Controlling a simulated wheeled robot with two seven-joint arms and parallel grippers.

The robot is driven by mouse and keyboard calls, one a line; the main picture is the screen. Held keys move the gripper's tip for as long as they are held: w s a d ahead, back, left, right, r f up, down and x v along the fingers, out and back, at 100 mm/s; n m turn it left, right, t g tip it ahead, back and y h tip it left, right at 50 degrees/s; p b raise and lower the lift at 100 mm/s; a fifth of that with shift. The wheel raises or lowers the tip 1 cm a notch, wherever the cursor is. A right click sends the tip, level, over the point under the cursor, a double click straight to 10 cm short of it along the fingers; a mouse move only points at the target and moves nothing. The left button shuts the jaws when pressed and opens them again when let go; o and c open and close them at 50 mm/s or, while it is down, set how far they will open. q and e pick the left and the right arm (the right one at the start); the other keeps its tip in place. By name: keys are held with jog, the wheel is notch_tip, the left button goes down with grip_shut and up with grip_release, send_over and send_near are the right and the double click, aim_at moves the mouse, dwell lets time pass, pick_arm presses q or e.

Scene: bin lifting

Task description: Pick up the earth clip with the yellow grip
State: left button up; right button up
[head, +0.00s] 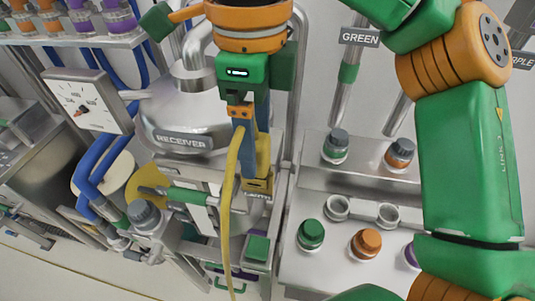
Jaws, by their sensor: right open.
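The earth clip with the yellow grip (263,158) is upright near the middle of the head view, right of the receiver vessel. A yellow cable (231,215) hangs from near it toward the bottom. My right gripper (249,150) comes down from above with blue fingers, open, at the yellow grip. The fingers partly hide the clip. I cannot tell whether they touch it. My left gripper is not in view.
The steel receiver (183,125) and a white dial gauge (88,104) stand left of my gripper. A steel panel (330,265) with green and orange capped fittings lies to the right. Blue hoses and pipes crowd the left. A shelf (85,39) with jars is at the upper left.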

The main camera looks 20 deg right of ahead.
aim_at(258, 164)
notch_tip(258, 164, down, 5)
jog(key=shift+a+r, duration=0.15)
jog(key=shift+r, duration=0.05)
jog(key=shift+f, duration=0.1)
jog(key=shift+s+d, duration=0.15)
jog(key=shift+d, duration=0.05)
jog(key=shift+c, duration=0.7)
jog(key=shift+a, duration=0.1)
grip_shut()
